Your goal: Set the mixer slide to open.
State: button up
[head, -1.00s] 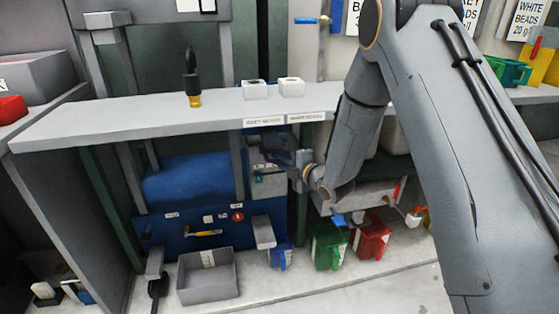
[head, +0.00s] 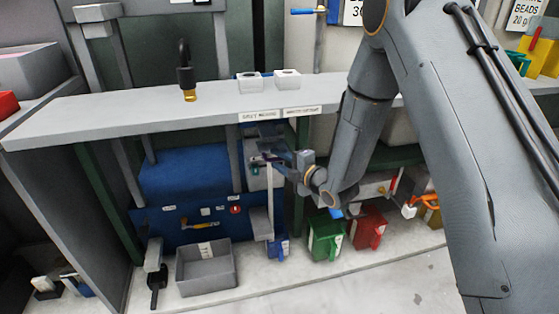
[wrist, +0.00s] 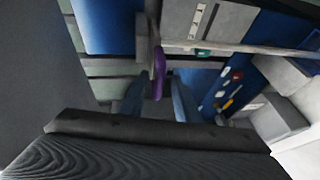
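My gripper (wrist: 158,100) shows two blue-grey fingers in the wrist view, spread apart. A purple upright piece (wrist: 158,72) stands at the gap between the fingertips, with grey metal behind it. It may be the mixer slide's handle, but no label on it is readable. I cannot tell whether the fingers touch it. In the head view my gripper (head: 278,158) is under the shelf, in front of a grey panel (head: 254,181) with a small green part. My gripper and wrist hide part of this panel. The slide's position cannot be read.
A light shelf (head: 150,115) runs above the gripper. A blue press body (head: 184,174) and a grey bin (head: 206,269) are to the left. Green (head: 326,236) and red (head: 369,232) containers stand at lower right. A pale upright bar (head: 270,205) is below the gripper.

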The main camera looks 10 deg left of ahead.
jog(key=v, duration=0.8)
jog(key=shift+p, duration=0.4)
jog(key=shift+w+a, duration=0.1)
jog(key=shift+r, duration=0.15)
jog(key=s+d+r+m+g+h, duration=0.4)
jog(key=s+d+r+m+h, duration=0.2)
jog(key=s+d+m+h, duration=0.55)
jog(key=s+d+r+m+g, duration=0.1)
jog(key=s+r+m+g, duration=0.2)
jog(key=s, duration=0.4)
jog(key=s+d+r+m+g, duration=0.1)
jog(key=s+m+g, duration=0.1)
jog(key=s+m, duration=0.45)
jog(key=s+d+r+m+g, duration=0.1)
jog(key=s+r+m+g, duration=0.15)
jog(key=s, duration=0.65)
jog(key=d+r+m+p, duration=0.2)
jog(key=d+r+p, duration=0.6)
jog(key=p, duration=1)
jog(key=shift+w+d+r, duration=0.3)
jog(key=shift+w+r, duration=0.05)
jog(key=shift+r, duration=0.3)
